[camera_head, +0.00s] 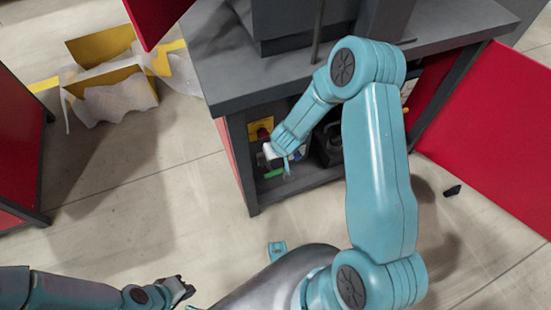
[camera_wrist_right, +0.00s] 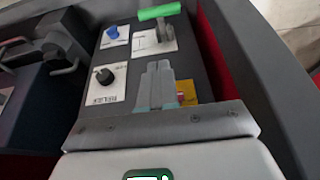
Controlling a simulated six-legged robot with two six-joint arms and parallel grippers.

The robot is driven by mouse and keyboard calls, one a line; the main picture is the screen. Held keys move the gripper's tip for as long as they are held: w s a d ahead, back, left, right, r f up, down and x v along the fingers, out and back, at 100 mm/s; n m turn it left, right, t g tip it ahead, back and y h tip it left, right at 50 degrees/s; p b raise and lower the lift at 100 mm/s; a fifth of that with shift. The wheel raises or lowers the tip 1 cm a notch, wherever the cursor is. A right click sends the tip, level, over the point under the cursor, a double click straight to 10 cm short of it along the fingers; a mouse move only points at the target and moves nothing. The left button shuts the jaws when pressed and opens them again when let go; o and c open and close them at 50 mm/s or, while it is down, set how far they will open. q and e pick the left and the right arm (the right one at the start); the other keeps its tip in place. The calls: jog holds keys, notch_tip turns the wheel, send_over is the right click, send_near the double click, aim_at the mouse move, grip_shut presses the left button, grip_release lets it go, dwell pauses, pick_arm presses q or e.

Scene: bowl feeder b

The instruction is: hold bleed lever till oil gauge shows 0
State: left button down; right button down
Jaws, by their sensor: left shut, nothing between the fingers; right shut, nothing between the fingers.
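A lever with a green handle (camera_wrist_right: 158,12) is on the dark control panel (camera_wrist_right: 140,75) in the right wrist view; its green handle also shows in the head view (camera_head: 273,173). No label marks it clearly as the bleed lever. My right gripper (camera_wrist_right: 158,68) is shut and empty over the panel, apart from the green handle; in the head view it is inside the cabinet (camera_head: 287,166). My left gripper (camera_head: 182,287) is shut and empty, low over the floor. I cannot make out an oil gauge in either view.
The panel also bears a blue knob (camera_wrist_right: 112,33), a black knob (camera_wrist_right: 103,76) and a red button (camera_wrist_right: 182,96) on yellow. A red door (camera_head: 490,130) stands open at right. Yellow bins (camera_head: 110,80) lie at left; a dark object (camera_head: 452,190) lies on the floor.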

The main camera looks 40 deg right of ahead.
jog(key=b, duration=0.3)
send_over(273, 170)
notch_tip(273, 170, down, 8)
jog(key=shift+r, duration=0.15)
jog(key=f+b, duration=0.1)
jog(key=s+f+b, duration=0.1)
jog(key=shift+f, duration=0.3)
jog(key=shift+s+a+f+b, duration=0.15)
jog(key=shift+s+f+b, duration=0.1)
jog(key=shift+f+b, duration=0.3)
jog(key=shift+r, duration=0.15)
